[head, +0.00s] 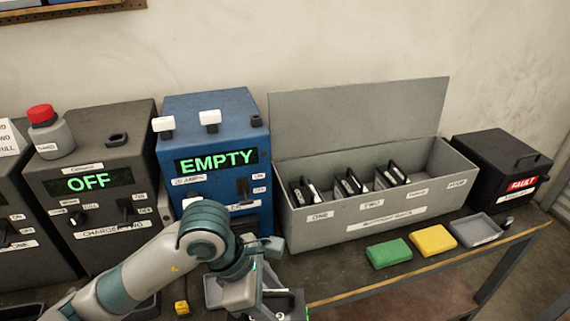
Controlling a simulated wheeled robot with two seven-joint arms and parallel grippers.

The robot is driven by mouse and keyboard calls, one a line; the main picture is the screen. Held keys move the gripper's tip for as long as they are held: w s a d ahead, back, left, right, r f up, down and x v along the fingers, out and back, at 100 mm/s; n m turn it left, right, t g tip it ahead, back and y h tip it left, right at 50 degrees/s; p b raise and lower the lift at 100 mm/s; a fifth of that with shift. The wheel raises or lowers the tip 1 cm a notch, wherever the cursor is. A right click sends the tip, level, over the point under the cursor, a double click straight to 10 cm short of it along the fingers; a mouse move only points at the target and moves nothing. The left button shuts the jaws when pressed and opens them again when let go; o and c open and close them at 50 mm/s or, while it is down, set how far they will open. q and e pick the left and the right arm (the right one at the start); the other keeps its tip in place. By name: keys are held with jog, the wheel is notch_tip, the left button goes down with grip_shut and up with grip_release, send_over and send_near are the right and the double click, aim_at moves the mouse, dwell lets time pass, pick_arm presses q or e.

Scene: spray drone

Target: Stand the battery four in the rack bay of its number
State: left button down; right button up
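The grey rack (370,222) stands against the wall with its lid (360,120) raised. Its front labels read ONE, TWO, a third too small to read, and what looks like FOUR at the right. Dark batteries stand in the rack (304,190), (350,184), (391,174) in the left and middle parts; the right end looks empty. My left gripper (268,298) points down at the bottom of the picture, in front of the blue box. A dark object with a pale edge (290,304) is at its fingers, perhaps battery four; its number is hidden. My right gripper is out of view.
A blue box (215,105) reads EMPTY and a dark charger (90,185) reads OFF. Green (389,253) and yellow (433,240) blocks and a grey tray (476,231) lie before the rack. A black FAULT box (502,165) stands right of it.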

pick_arm(q)
jog(key=shift+w+a+f+m, duration=0.1)
jog(key=shift+w+a+m, duration=0.1)
jog(key=shift+a+m, duration=0.25)
jog(key=a+m+g, duration=0.1)
jog(key=a+m, duration=0.1)
jog(key=w+a+f+m+g, duration=0.1)
jog(key=a+m, duration=0.1)
jog(key=m, duration=0.1)
jog(key=a+m+g+y+b, duration=0.1)
jog(key=a+m, duration=0.2)
jog(key=shift+w+a+f, duration=0.1)
jog(key=shift+w+f, duration=0.15)
jog(key=shift+w, duration=0.15)
jog(key=a+r+m+g+y, duration=0.1)
jog(key=a+m+y, duration=0.1)
jog(key=a+m, duration=0.2)
jog(key=w+a+r+m+g+y+b, duration=0.1)
jog(key=a+m, duration=0.4)
jog(key=a, duration=0.1)
jog(key=shift+w+a+r+y, duration=0.2)
jog(key=shift+w+r+y, duration=0.1)
jog(key=shift+y, duration=0.1)
jog(key=shift+m, duration=0.25)
dwell(1.4)
dwell(1.0)
jog(key=shift+f, duration=0.1)
